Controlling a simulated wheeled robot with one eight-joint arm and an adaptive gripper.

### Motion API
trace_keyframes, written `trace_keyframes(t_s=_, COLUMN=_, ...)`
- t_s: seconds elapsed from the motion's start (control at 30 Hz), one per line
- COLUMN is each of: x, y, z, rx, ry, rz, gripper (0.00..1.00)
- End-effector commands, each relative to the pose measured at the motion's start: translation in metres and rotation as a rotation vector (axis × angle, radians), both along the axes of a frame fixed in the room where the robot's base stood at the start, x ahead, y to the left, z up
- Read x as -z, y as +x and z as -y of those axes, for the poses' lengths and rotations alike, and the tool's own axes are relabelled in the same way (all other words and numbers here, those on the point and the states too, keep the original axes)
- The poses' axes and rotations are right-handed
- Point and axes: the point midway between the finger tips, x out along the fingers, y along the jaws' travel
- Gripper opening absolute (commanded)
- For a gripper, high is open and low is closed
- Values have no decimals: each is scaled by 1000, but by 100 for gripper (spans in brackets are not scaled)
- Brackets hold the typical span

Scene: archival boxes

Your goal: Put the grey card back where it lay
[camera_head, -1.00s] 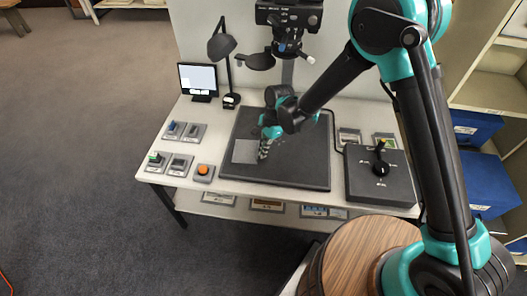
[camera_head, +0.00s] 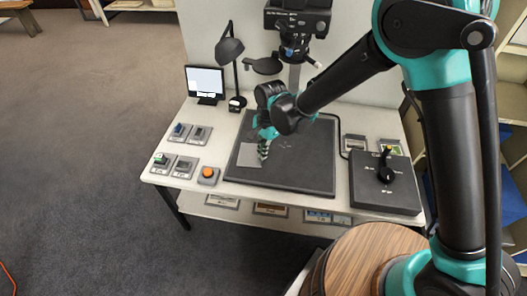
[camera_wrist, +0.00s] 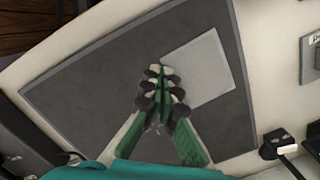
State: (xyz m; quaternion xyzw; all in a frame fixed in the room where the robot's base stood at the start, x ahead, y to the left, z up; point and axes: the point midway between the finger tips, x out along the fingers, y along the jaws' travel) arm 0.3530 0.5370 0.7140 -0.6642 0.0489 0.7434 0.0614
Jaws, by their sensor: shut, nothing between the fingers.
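The grey card (camera_head: 249,155) lies flat on the left part of the dark mat (camera_head: 300,178). In the wrist view the card (camera_wrist: 199,70) shows as a pale square on the mat (camera_wrist: 95,85), beside my fingertips. My gripper (camera_head: 263,153) is over the card's right edge in the head view. In the wrist view my gripper (camera_wrist: 162,72) has its fingers together with nothing between them. Whether the fingertips touch the card or the mat cannot be told. The gripper hides a small part of the card's edge.
Left of the mat are switch boxes (camera_head: 181,168) and an orange button (camera_head: 208,173). A small monitor (camera_head: 206,80) and a lamp (camera_head: 231,50) stand behind. A black lever box (camera_head: 370,190) is at the right. A camera head (camera_head: 297,18) hangs over the mat.

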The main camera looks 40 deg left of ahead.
Motion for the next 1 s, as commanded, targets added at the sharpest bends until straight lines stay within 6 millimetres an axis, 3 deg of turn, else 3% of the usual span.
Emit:
trace_keyframes(t_s=0.03, x=6, y=-21, z=-1, rx=-60, ry=-3, rz=39, gripper=0)
trace_keyframes(t_s=0.2, x=21, y=-71, z=0, rx=-237, ry=-7, rz=179, gripper=0)
trace_keyframes(t_s=0.43, x=28, y=-101, z=2, rx=-356, ry=-2, rz=279, gripper=0)
trace_keyframes(t_s=0.67, x=28, y=-84, z=-1, rx=-362, ry=-2, rz=288, gripper=0)
trace_keyframes(t_s=1.0, x=28, y=-19, z=-15, rx=-359, ry=-2, rz=286, gripper=0)
